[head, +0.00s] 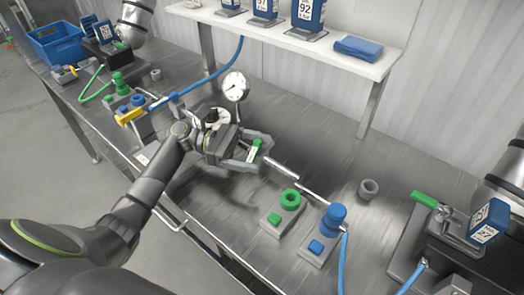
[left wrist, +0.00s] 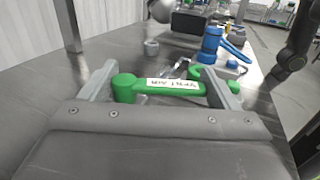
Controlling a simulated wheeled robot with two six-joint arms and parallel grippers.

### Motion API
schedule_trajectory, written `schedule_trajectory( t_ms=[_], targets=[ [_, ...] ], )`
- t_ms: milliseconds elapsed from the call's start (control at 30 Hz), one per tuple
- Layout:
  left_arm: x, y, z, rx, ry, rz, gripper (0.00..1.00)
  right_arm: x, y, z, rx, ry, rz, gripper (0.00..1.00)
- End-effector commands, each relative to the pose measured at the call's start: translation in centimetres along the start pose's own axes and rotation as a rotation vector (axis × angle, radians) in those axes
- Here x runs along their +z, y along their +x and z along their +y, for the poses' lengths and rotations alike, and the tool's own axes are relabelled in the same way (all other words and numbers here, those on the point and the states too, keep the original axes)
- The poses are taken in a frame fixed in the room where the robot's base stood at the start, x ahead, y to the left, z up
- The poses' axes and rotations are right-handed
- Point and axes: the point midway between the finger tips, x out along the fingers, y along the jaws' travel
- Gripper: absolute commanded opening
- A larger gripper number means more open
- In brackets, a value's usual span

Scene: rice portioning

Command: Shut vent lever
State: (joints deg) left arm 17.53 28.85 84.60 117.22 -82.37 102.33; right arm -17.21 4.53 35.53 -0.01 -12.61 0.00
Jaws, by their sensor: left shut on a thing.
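The vent lever (head: 256,147) is green with a white label. My left gripper (head: 262,154) is around it near the middle of the bench, shut on it. In the left wrist view the lever (left wrist: 128,88) lies crosswise between the two fingers of the left gripper (left wrist: 160,85), its round green end by the left finger and its label reading something like "VENT AIR". The lever's base is hidden behind my gripper. A round pressure gauge (head: 235,86) stands just behind my left wrist. My right gripper is not in view.
A block with a green ring knob (head: 290,199) and one with a blue knob (head: 333,217) stand right of the gripper. A grey cup (head: 368,189) is behind them. A shelf (head: 290,38) with blue numbered units runs along the back. A blue hose (head: 222,78) crosses the left side.

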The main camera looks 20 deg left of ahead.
Motion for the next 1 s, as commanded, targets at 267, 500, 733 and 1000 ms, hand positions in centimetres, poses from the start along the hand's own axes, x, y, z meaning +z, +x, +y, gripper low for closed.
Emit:
schedule_trajectory(
  t_ms=[267, 500, 733, 1000],
  targets=[
    [0.0, -0.5, -0.1, -0.014, -0.002, 0.001, 0.43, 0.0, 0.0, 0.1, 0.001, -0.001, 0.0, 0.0],
    [0.0, -0.5, -0.1, -0.013, -0.002, 0.001, 0.43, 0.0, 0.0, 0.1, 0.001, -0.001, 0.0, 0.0],
    [0.0, -0.5, -0.1, -0.013, -0.002, 0.001, 1.0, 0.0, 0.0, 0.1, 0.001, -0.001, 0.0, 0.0],
    [1.1, -0.5, -0.1, -0.014, 0.002, 0.002, 1.0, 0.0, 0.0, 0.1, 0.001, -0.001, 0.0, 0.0]
  ],
)
